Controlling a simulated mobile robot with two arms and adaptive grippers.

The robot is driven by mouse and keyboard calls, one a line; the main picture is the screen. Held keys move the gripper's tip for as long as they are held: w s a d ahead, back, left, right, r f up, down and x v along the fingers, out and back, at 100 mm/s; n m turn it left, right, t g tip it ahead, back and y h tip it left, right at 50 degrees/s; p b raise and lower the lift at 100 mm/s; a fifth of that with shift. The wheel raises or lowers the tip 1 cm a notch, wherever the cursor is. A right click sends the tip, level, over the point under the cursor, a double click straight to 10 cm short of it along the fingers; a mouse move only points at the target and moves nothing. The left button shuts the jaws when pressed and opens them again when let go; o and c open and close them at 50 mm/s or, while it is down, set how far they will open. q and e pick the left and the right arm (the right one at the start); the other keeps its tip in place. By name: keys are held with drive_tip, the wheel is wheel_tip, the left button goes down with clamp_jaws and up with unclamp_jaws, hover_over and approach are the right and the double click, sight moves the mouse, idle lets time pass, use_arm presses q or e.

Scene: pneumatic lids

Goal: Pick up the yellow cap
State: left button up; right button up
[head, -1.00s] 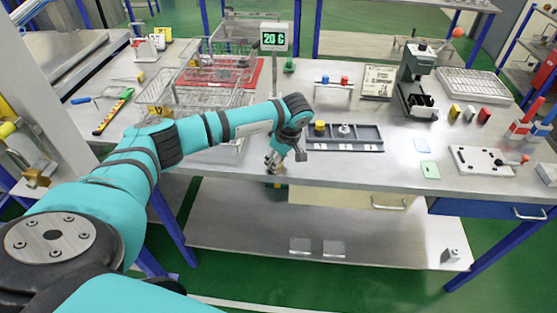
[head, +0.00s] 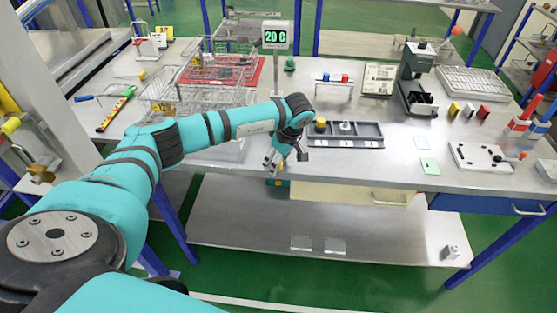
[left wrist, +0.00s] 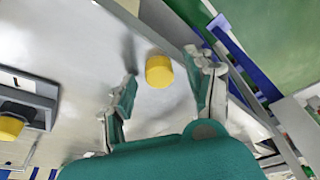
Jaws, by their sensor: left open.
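A yellow cap (left wrist: 159,71) stands on the metal tabletop near its edge in the left wrist view. My left gripper (left wrist: 161,90) is open, with one finger on each side of the cap's line; I see gaps between the cap and both fingers. In the head view my left gripper (head: 271,163) points down at the table's front edge, left of the grey tray, and I cannot make out this cap there. A second yellow piece (head: 320,125) sits in the tray's left compartment; a yellow piece in a tray also shows in the left wrist view (left wrist: 11,128). My right gripper is not in view.
The grey compartment tray (head: 362,143) lies just right of my left gripper. Wire baskets (head: 165,88) and a red mat stand behind my left arm. A display reading 20 C (head: 276,36) stands behind.

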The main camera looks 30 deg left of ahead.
use_arm(q)
drive_tip(key=v, duration=1.2)
drive_tip(key=shift+a, duration=0.1)
